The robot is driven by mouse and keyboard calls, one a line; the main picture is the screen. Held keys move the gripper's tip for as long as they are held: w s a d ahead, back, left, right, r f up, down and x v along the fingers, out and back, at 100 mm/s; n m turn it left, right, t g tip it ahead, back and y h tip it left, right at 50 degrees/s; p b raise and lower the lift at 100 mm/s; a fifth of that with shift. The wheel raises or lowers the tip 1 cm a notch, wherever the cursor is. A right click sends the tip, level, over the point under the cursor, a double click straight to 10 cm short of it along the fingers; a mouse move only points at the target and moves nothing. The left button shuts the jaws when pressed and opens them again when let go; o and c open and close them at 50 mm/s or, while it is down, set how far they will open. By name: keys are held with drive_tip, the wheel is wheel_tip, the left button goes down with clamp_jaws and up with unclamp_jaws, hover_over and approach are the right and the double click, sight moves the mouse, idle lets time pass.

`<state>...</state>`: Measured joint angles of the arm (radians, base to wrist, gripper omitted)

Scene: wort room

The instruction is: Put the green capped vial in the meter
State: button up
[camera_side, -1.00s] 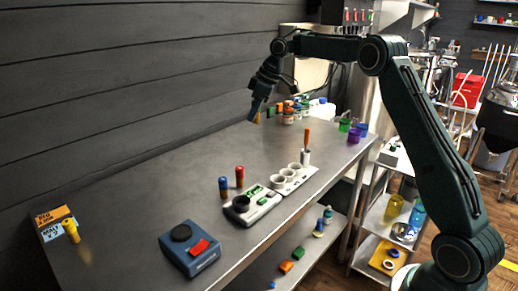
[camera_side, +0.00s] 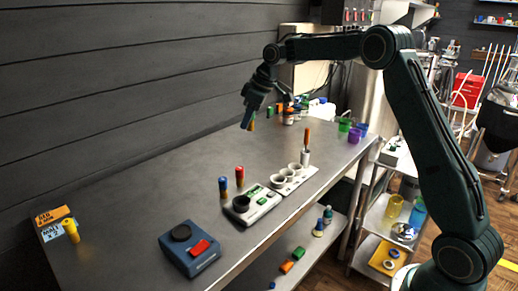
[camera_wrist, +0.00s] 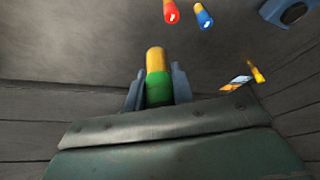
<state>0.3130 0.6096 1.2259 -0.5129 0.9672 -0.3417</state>
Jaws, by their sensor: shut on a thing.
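My gripper (camera_wrist: 157,88) is shut on the green capped vial (camera_wrist: 156,62). In the wrist view its green cap sits between the fingers and its amber body points away from them. In the side view my gripper (camera_side: 247,120) holds the vial (camera_side: 251,126) tilted, above the far part of the bench. A pale grey device (camera_side: 263,208) with a dark round well and green markings stands near the bench's front edge, well apart from the gripper. A blue device (camera_side: 205,262) with a black round top and a red part stands nearer left. I cannot tell for certain which is the meter.
A blue capped vial (camera_side: 223,188) and a red capped vial (camera_side: 239,178) stand behind the pale device. A block with white round holders (camera_side: 294,178) adjoins it. A yellow capped vial (camera_side: 71,230) stands by printed cards (camera_side: 52,215) at left. The bench middle is largely clear.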

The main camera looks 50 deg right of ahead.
drive_tip(key=s+a+f+m, duration=0.2)
drive_tip(key=s+a+f, duration=0.1)
drive_tip(key=s, duration=0.2)
drive_tip(key=s+a+f+m+h, duration=0.1)
drive_tip(key=s+a+f, duration=0.2)
drive_tip(key=s+f, duration=0.1)
drive_tip(key=s+a+f+m+h, duration=0.1)
drive_tip(key=s+a+f+m, duration=0.1)
drive_tip(key=s+a+f, duration=0.1)
drive_tip(key=shift+s+a+f+m+t, duration=0.15)
drive_tip(key=shift+s+a, duration=0.15)
drive_tip(key=shift+s, duration=0.4)
drive_tip(key=shift+s+a+f+m+t, duration=0.15)
drive_tip(key=shift+s+a, duration=0.1)
drive_tip(key=shift+s, duration=1.15)
wheel_tip(320, 180, up, 6)
drive_tip(key=n, duration=0.2)
hover_over(244, 208)
drive_tip(key=d, duration=0.2)
wheel_tip(244, 208, up, 10)
drive_tip(key=w+a+n+y, duration=0.1)
drive_tip(key=w+n+y, duration=0.1)
drive_tip(key=n, duration=0.3)
drive_tip(key=f, duration=1.6)
drive_tip(key=shift+w+a, duration=0.15)
drive_tip(key=shift+w, duration=0.05)
drive_tip(key=shift+f+g, duration=0.1)
drive_tip(key=shift+g, duration=0.3)
